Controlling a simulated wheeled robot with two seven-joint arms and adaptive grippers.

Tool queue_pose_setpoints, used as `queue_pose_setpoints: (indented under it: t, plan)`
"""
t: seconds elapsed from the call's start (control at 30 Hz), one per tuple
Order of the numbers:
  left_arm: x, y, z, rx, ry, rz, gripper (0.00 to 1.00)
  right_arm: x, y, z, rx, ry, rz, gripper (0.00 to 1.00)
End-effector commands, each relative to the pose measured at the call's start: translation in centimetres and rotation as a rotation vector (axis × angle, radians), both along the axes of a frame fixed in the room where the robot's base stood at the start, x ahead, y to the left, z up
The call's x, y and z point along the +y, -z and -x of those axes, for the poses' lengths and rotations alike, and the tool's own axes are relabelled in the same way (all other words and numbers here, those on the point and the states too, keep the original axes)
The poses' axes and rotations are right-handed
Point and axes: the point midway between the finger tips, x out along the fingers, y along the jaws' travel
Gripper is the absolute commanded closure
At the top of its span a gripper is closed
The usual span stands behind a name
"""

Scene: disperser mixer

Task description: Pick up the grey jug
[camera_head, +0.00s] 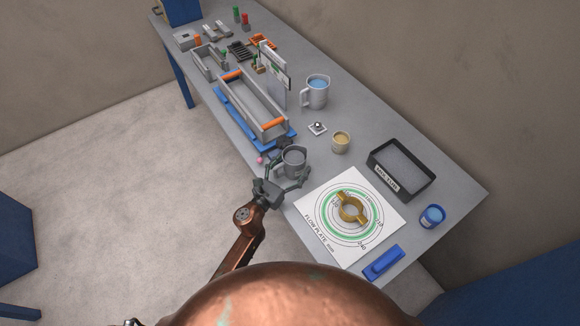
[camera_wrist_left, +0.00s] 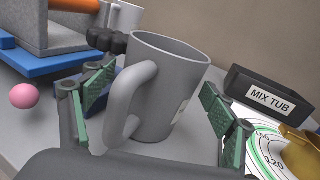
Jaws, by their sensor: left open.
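The grey jug (camera_head: 293,160) stands upright on the table near its front edge, between the blue-based rack and the flow plate sheet. In the left wrist view the jug (camera_wrist_left: 172,90) fills the middle, its handle towards the camera. My left gripper (camera_head: 287,174) is at the jug, with its fingers apart. In the wrist view the green-padded fingers of the left gripper (camera_wrist_left: 155,100) stand on either side of the jug, with a gap showing on the right side. My right gripper does not show clearly.
A larger jug with blue liquid (camera_head: 315,93) and a small tan cup (camera_head: 341,142) stand behind. The black mix tub (camera_head: 428,178), a flow plate sheet (camera_head: 318,208) with a brass ring, and a blue jar (camera_head: 431,217) are to the right. A pink ball (camera_wrist_left: 24,96) lies near the left finger.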

Motion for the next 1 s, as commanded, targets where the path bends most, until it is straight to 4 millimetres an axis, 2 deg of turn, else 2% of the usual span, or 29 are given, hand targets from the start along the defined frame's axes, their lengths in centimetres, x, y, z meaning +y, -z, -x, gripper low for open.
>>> queue_pose_setpoints:
  t: [0.1,0.87,1.0]
  plan:
    - [0.04,0.02,0.02,0.000,-0.001,0.000,0.23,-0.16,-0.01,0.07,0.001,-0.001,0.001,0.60]
    - [0.07,0.04,0.04,0.001,-0.001,-0.001,0.76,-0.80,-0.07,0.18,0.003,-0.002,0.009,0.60]
    - [0.05,-0.07,0.03,-0.001,0.000,0.001,0.76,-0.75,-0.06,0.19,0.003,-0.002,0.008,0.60]
